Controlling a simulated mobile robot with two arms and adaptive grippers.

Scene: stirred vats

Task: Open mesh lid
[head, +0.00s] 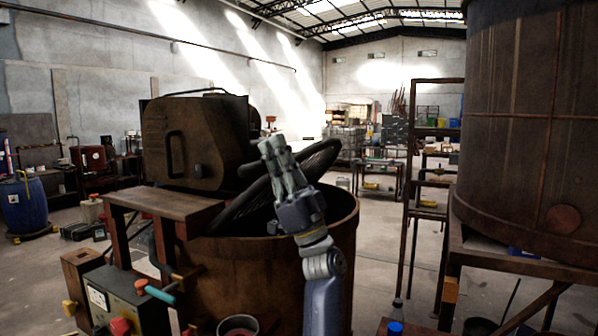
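A rusty brown vat (258,273) stands in the middle of the head view, its round top partly open. A dark, round-edged lid (240,207) slants up over the vat mouth, from the left rim to a raised end (318,158) at the right. Its mesh is too dark to make out. My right gripper is out of view.
A control box (125,302) stands at the front left. Floor shows between the vat and ladder.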

